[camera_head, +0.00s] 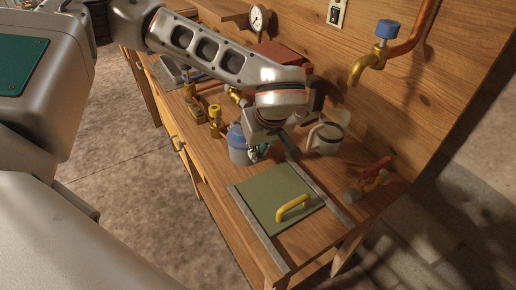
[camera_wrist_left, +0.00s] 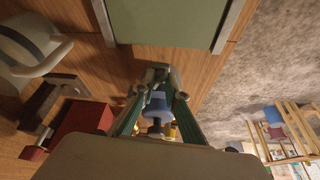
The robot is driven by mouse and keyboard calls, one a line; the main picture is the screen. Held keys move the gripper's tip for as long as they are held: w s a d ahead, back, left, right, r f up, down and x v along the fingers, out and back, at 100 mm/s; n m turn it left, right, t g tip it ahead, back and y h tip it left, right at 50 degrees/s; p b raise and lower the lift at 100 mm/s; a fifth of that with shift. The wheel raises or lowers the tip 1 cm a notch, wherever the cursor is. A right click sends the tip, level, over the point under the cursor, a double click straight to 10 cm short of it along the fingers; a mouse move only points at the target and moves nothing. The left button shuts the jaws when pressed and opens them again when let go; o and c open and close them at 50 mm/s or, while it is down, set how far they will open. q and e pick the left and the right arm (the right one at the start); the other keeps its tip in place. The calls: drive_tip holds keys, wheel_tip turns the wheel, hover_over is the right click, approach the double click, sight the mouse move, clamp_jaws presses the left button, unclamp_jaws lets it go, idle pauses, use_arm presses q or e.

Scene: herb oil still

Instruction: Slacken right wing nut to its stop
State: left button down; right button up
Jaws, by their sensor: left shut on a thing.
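My left gripper (camera_head: 262,152) reaches down from above beside a blue-topped vessel (camera_head: 238,143) on the wooden bench. In the left wrist view my left gripper (camera_wrist_left: 159,76) has its fingertips close together on a small thing, which seems to be the right wing nut. The fingers hide most of it, so its shape and how far it is turned cannot be told. A blue part (camera_wrist_left: 157,104) shows between the fingers. My right gripper is in neither view.
A green sliding panel (camera_head: 275,198) with a yellow handle (camera_head: 293,208) lies between metal rails in front. Brass fittings (camera_head: 215,122) stand left. A blue-knobbed tap (camera_head: 387,30) is on the wall.

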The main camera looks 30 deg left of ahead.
use_arm(q)
drive_tip(key=n, duration=0.1)
drive_tip(key=n+p, duration=0.1)
drive_tip(key=shift+w+r+n+g+y, duration=0.15)
drive_tip(key=shift+n+g+y, duration=0.25)
drive_tip(key=n+p, duration=0.1)
drive_tip(key=n, duration=0.1)
drive_tip(key=shift+w+d+n+g, duration=0.1)
drive_tip(key=shift+n+g, duration=0.2)
drive_tip(key=shift+g, duration=0.1)
drive_tip(key=shift+w+n+g+p, duration=0.15)
drive_tip(key=shift+n+g+p, duration=0.65)
drive_tip(key=shift+n, duration=0.9)
drive_tip(key=c, duration=1.8)
unclamp_jaws()
